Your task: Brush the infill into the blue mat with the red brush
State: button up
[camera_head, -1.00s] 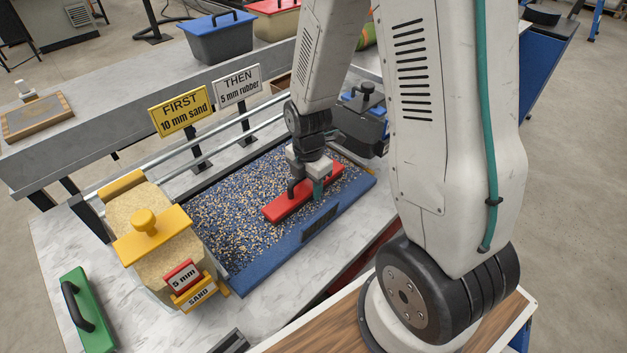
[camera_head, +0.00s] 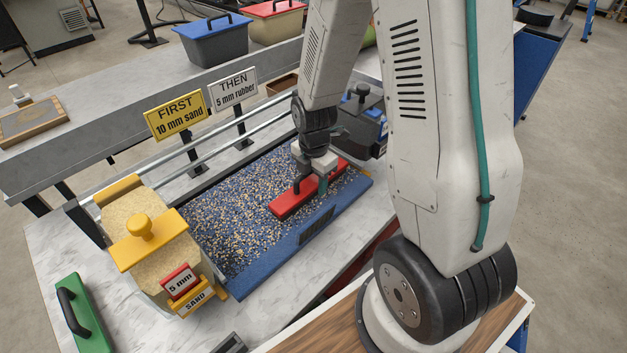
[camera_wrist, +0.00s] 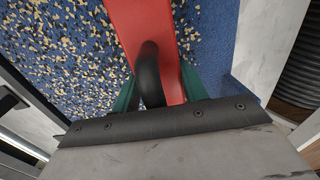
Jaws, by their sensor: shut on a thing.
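The red brush (camera_head: 290,201) lies flat on the blue mat (camera_head: 262,275), toward its right end. My gripper (camera_head: 311,186) is shut on the black handle of the red brush. In the wrist view the green fingers of my gripper (camera_wrist: 160,95) stand on both sides of the black handle (camera_wrist: 150,70), over the red brush body (camera_wrist: 142,22). Tan grains are scattered over the mat to the left of the brush, and the strip along its front edge is bare blue. My arm hides part of the mat's far right end.
A sand hopper with yellow parts (camera_head: 140,250) stands at the mat's left end. A green tool with a black handle (camera_head: 82,315) lies at front left. A dark blue-grey hopper (camera_head: 362,115) stands behind right.

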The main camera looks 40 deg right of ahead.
aim_at(295, 175)
jog(key=shift+w+a, duration=0.7)
jog(key=shift+a, duration=2.1)
jog(key=shift+w+a, duration=0.7)
jog(key=shift+a, duration=2.15)
jog(key=shift+w+a, duration=0.7)
jog(key=shift+a, duration=2.1)
jog(key=shift+w+d, duration=0.15)
jog(key=shift+d, duration=0.7)
jog(key=shift+w+d, duration=0.15)
jog(key=shift+d, duration=0.65)
jog(key=shift+a, duration=0.1)
jog(key=shift+s+a, duration=0.15)
jog(key=shift+a, duration=0.65)
jog(key=shift+s+a, duration=0.15)
jog(key=shift+a, duration=0.6)
jog(key=shift+w+d, duration=0.5)
jog(key=shift+d, duration=2.1)
jog(key=shift+w+d, duration=0.55)
jog(key=shift+d, duration=2.1)
jog(key=shift+w+d, duration=0.5)
jog(key=shift+d, duration=2.1)
